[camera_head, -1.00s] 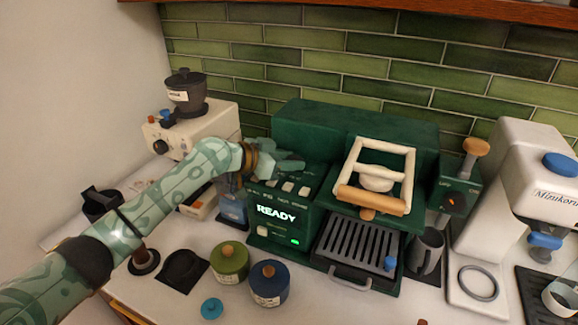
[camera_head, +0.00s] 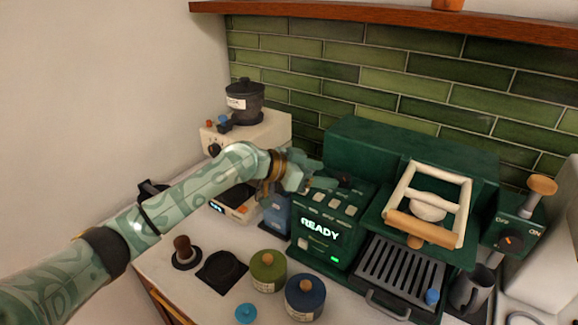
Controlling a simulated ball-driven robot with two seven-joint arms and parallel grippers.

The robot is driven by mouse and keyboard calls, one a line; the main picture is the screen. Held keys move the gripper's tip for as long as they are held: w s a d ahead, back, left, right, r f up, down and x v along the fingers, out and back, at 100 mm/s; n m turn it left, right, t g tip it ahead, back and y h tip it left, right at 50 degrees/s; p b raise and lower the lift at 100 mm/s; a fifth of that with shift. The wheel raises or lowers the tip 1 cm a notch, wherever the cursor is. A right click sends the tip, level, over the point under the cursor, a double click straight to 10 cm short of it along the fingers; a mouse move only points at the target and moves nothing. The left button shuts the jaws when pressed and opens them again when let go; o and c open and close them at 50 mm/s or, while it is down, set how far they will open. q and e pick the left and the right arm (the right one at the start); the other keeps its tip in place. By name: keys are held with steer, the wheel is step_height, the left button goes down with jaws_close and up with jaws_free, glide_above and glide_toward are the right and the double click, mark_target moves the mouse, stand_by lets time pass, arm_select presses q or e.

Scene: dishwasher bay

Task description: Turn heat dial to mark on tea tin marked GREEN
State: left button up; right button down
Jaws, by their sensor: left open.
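A green tea tin (camera_head: 268,271) with a wooden knob and a pale label stands on the counter; its lettering is too small to read. A cream cooker (camera_head: 265,140) at the back left has a dark dial (camera_head: 215,150) on its front. A dark round knob (camera_head: 345,180) sits on the green machine's top panel. I cannot tell which is the heat dial. My left gripper (camera_head: 318,179) is open above the left part of that panel, close to the dark knob. Whether it touches anything is unclear. My right gripper is not in view.
A blue tin (camera_head: 305,297) stands beside the green tin. The green machine (camera_head: 410,150) shows READY, with a drip grate (camera_head: 400,275) at its front. A dark pot (camera_head: 243,102) sits on the cooker. A black mat (camera_head: 222,271) and dark-wood tamper (camera_head: 184,252) lie left of the tins.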

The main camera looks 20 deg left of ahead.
arm_select(q)
steer(key=v, duration=1)
steer(key=shift+s+a, duration=0.3)
steer(key=shift+r, duration=0.1)
